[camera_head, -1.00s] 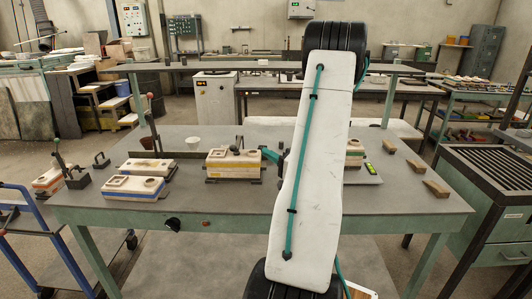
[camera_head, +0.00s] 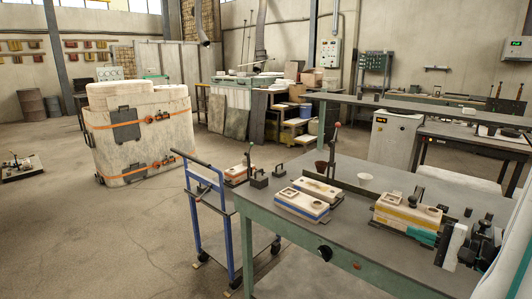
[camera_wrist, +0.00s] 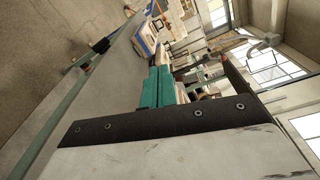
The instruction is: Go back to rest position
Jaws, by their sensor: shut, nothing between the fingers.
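My gripper (camera_head: 425,238) is at the right of the head view, over the table beside the yellow-banded mould block (camera_head: 408,212). Its teal fingers are together and empty. They also show closed side by side in the wrist view (camera_wrist: 160,86). Only part of my arm shows at the right edge of the head view. Whether the fingers touch the block, I cannot tell.
The work table (camera_head: 350,240) also holds a blue-based mould block (camera_head: 301,203), a white cup (camera_head: 365,179) and a dark cup (camera_head: 322,168). A blue trolley (camera_head: 215,205) stands left of it. Open floor (camera_head: 110,240) lies further left.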

